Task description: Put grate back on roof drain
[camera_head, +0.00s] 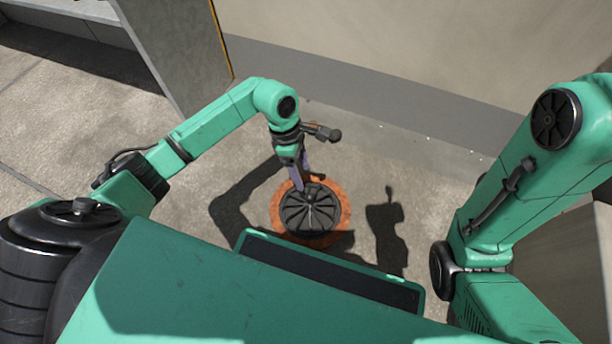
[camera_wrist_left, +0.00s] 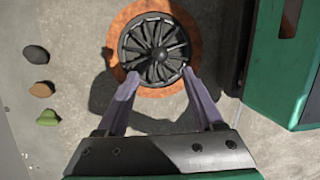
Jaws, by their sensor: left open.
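The grate (camera_head: 311,212) is a dark round disc with radial slots and a central knob. It lies roughly centred over the orange-red ring of the roof drain (camera_head: 277,212). The wrist view shows the grate (camera_wrist_left: 155,42) from above, with the ring (camera_wrist_left: 114,62) visible around it. I cannot tell whether it sits fully flush. My left gripper (camera_head: 298,182) is over the grate in the head view. In the wrist view its purple fingers (camera_wrist_left: 162,75) are spread apart at the grate's near edge, with nothing clamped between them. My right gripper is out of view.
Two small stones (camera_wrist_left: 37,54) (camera_wrist_left: 41,90) and a green lump (camera_wrist_left: 48,118) lie on the concrete, left of the drain in the wrist view. A wall (camera_head: 400,85) runs behind the drain. A grey panel (camera_head: 180,50) stands at the upper left. Concrete around the drain is mostly clear.

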